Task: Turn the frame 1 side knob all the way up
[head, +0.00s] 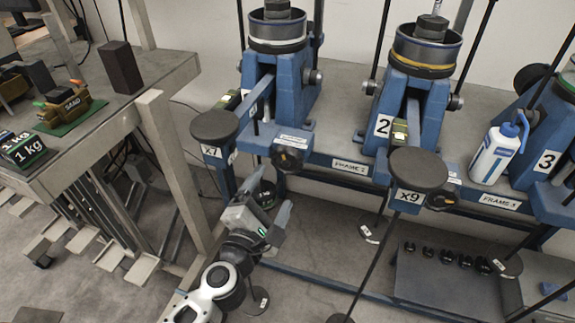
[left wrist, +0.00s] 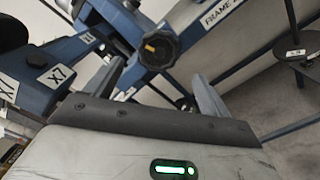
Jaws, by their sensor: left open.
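The frame 1 side knob (head: 287,160) is a dark, lobed knob with an orange mark, on the front of the leftmost blue frame (head: 288,85). In the left wrist view the knob (left wrist: 158,45) lies beyond my fingertips, roughly between them across the picture. My left gripper (head: 273,194) is open and empty, below and a little left of the knob in the head view. Its two fingers also show in the left wrist view (left wrist: 157,82), apart from the knob. My right gripper is in neither view.
A round dark pad marked X7 (head: 214,125) stands left of the knob. Another pad marked X9 (head: 418,170) is on the right, by frame 2 (head: 425,90). A white bottle (head: 497,152) stands farther right.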

